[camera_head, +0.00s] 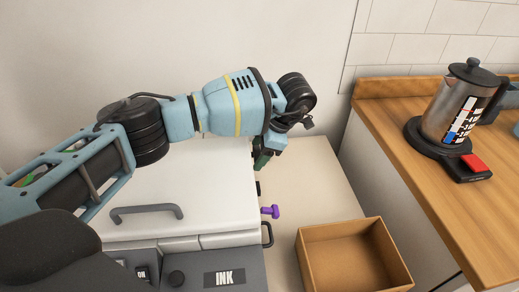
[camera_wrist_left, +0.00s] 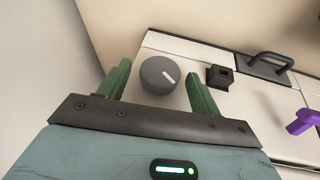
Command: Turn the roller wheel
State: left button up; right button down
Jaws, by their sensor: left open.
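The roller wheel looks to be the round grey knob (camera_wrist_left: 160,75) with a pale mark, on the white side face of the printer-like machine (camera_wrist_left: 225,115). In the head view the machine (camera_head: 190,200) shows its white lid, and the knob is hidden. My left gripper (camera_head: 264,158) reaches down beside the machine's far right side. In the left wrist view its green fingers (camera_wrist_left: 158,88) are open, with the knob appearing between them. I cannot tell whether they touch it. My right gripper is not in view.
A purple lever (camera_head: 270,211) and a dark handle (camera_head: 267,235) stick out from the machine's right side. An open cardboard box (camera_head: 312,270) stands at right. A wooden counter (camera_head: 400,130) with a kettle (camera_head: 450,115) is farther right. A wall (camera_head: 180,40) is behind.

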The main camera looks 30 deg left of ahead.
pick_arm(q)
jog(key=c, duration=0.8)
jog(key=shift+c, duration=0.8)
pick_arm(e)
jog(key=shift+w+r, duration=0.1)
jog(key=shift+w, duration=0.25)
pick_arm(q)
jog(key=shift+r+t+y+p, duration=0.2)
jog(key=shift+t+y+p, duration=0.15)
jog(key=shift+p, duration=0.2)
jog(key=shift+s+d+t+y+p, duration=0.15)
jog(key=shift+t+y+p, duration=0.2)
jog(key=shift+t+p, duration=0.2)
jog(key=shift+s+n+t+y+p, duration=0.1)
jog(key=shift+n+t+y+p, duration=0.35)
jog(key=shift+t+p, duration=0.35)
jog(key=shift+s+d+f+n+t+y+p, duration=0.15)
jog(key=shift+t+y+p, duration=0.1)
jog(key=shift+t+y, duration=0.2)
jog(key=shift+w+f+n+t+y+p, duration=0.15)
jog(key=shift+t+y+p, duration=0.1)
jog(key=shift+t+y, duration=0.2)
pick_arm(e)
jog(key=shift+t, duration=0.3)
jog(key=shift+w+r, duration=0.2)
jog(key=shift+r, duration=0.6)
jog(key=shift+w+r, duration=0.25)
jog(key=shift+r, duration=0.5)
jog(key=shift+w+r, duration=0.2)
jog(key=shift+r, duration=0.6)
